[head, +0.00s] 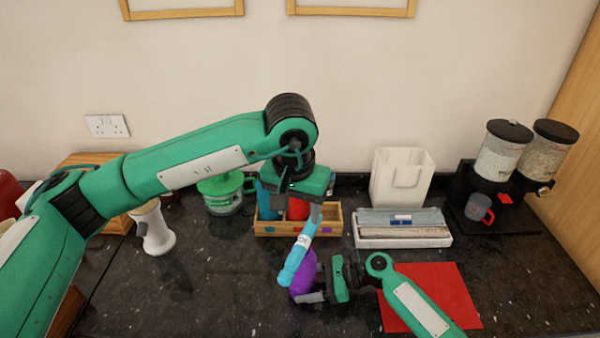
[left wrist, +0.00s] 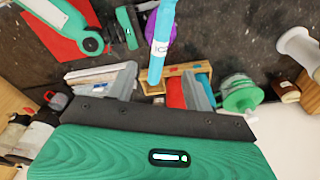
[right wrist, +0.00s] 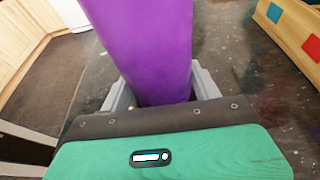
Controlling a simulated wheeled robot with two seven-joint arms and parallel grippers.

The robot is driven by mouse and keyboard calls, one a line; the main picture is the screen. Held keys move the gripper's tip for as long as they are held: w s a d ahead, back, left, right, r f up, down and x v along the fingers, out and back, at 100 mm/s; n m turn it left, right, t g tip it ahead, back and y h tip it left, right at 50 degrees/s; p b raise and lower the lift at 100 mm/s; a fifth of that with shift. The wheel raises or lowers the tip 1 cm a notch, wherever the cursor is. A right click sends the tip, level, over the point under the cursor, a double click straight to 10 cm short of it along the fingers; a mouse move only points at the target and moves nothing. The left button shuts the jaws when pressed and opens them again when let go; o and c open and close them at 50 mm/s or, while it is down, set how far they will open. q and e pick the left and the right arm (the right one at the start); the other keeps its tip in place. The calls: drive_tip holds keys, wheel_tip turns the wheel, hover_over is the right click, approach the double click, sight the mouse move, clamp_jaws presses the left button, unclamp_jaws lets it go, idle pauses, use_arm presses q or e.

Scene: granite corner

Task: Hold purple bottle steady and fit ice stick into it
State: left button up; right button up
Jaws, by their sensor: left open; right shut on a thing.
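The purple bottle (head: 303,278) is above the dark counter, and my right gripper (head: 318,282) is shut on it. The bottle (right wrist: 145,45) fills the space between the fingers in the right wrist view. The light blue ice stick (head: 297,257), with a white label, slants from just below my left gripper (head: 311,208) down to the bottle's left side. My left gripper is open. In the left wrist view the stick (left wrist: 160,45) shows between its spread fingers and overlaps the bottle (left wrist: 172,30).
A wooden box (head: 328,222) with red and blue things stands behind the grippers. A white tray (head: 400,241) and a red mat (head: 440,290) lie to the right. A white cup-like container (head: 152,228) and a green-lidded jar (head: 222,198) stand left. The front-left counter is clear.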

use_arm(q)
drive_tip(key=shift+w+d+g, duration=0.55)
drive_tip(key=shift+w+g, duration=0.05)
drive_tip(key=shift+w, duration=0.05)
hover_over(302, 241)
drive_tip(key=shift+y, duration=0.3)
drive_tip(key=f, duration=0.6)
drive_tip(key=shift+s+d+f, duration=0.1)
drive_tip(key=shift+s+f, duration=0.1)
drive_tip(key=shift+s, duration=0.1)
drive_tip(key=f, duration=0.5)
drive_tip(key=shift+w+f, duration=0.3)
clamp_jaws()
